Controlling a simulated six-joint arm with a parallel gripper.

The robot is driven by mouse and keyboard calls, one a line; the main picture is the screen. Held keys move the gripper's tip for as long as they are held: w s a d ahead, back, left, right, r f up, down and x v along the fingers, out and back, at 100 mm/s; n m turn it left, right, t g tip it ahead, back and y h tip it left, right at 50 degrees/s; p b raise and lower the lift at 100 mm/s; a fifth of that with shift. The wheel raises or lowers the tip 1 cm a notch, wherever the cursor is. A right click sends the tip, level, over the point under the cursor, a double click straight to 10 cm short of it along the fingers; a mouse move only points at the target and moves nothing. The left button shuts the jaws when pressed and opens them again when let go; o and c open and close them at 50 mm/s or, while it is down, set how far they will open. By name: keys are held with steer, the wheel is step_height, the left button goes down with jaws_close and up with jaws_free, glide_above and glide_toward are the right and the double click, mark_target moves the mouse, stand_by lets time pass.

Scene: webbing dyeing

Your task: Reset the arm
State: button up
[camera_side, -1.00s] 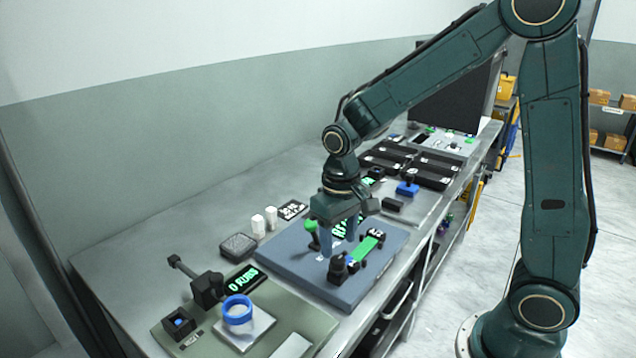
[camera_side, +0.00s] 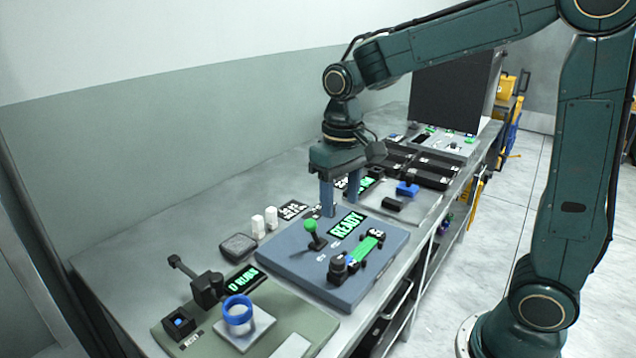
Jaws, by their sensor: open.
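My gripper (camera_side: 342,210) is open and empty, with its two blue-grey fingers pointing down. It hangs over the far side of the blue-grey platform (camera_side: 295,270), above its surface. The platform carries a green-knobbed lever (camera_side: 312,232), a lit display reading "READY" (camera_side: 346,226), a black knob (camera_side: 337,266) and a green strip (camera_side: 369,247) held between black parts. The fingers are apart from the lever and the strip, as far as this view shows.
A green base (camera_side: 250,338) in front holds a blue ring (camera_side: 238,311), a black lever unit (camera_side: 205,288) and a display (camera_side: 244,279). White bottles (camera_side: 264,220) stand behind the platform. Black trays (camera_side: 430,168) and a blue-knobbed part (camera_side: 407,188) lie farther along. Space above the bench is free.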

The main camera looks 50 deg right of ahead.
steer(key=shift+s, duration=0.1)
steer(key=s+r+n+t, duration=0.1)
steer(key=s+r+t, duration=0.1)
steer(key=s, duration=0.6)
steer(key=s+r+n+t, duration=0.1)
steer(key=s+r+t, duration=0.1)
steer(key=s, duration=0.6)
steer(key=shift+d+r+t, duration=0.25)
steer(key=shift+r+t, duration=0.05)
steer(key=shift+t, duration=0.5)
